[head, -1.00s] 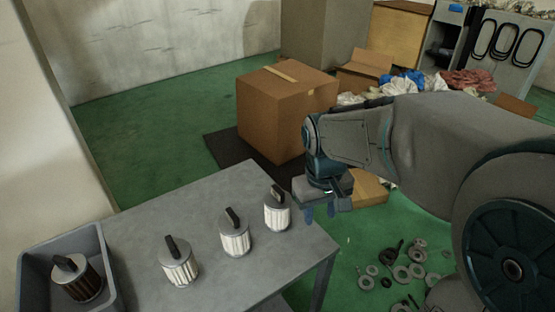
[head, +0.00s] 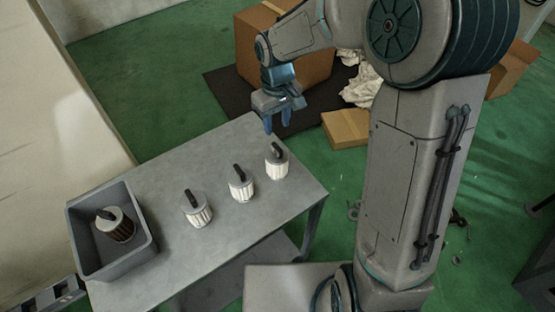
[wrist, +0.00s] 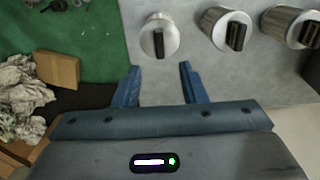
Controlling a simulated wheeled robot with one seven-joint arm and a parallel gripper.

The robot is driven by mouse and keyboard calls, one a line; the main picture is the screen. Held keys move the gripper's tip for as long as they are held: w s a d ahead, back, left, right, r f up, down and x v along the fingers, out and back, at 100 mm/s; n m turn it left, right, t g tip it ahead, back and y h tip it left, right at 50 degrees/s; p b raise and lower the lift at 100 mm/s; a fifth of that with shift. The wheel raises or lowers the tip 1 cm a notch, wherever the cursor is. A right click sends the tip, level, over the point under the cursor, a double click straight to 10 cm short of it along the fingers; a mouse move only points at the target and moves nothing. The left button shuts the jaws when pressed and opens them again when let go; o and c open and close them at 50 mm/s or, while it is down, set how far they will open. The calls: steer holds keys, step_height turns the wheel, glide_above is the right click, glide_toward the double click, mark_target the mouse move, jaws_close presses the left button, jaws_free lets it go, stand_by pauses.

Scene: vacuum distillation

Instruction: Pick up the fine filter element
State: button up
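Three white pleated filter elements with grey caps and black handles stand upright in a row on the grey table: a right one (head: 277,166), a middle one (head: 242,188) and a left one (head: 198,214). A darker brown filter element (head: 121,229) sits in the grey bin. I cannot tell from labels which is the fine one. My gripper (head: 277,124) is open and empty, fingers down, above and just behind the right filter. In the wrist view, this filter (wrist: 157,36) lies ahead of the gap between my open fingers (wrist: 158,78), apart from them.
The grey bin (head: 80,246) stands at the table's left end. The table (head: 160,178) is otherwise clear. A large cardboard box (head: 305,68) stands on a dark mat behind it, with a smaller box (head: 345,128) and white cloth (head: 360,88) nearby on the green floor.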

mark_target(277, 146)
step_height(277, 146, down, 9)
steer(key=shift+p, duration=0.65)
steer(key=shift+w, duration=0.1)
jaws_close()
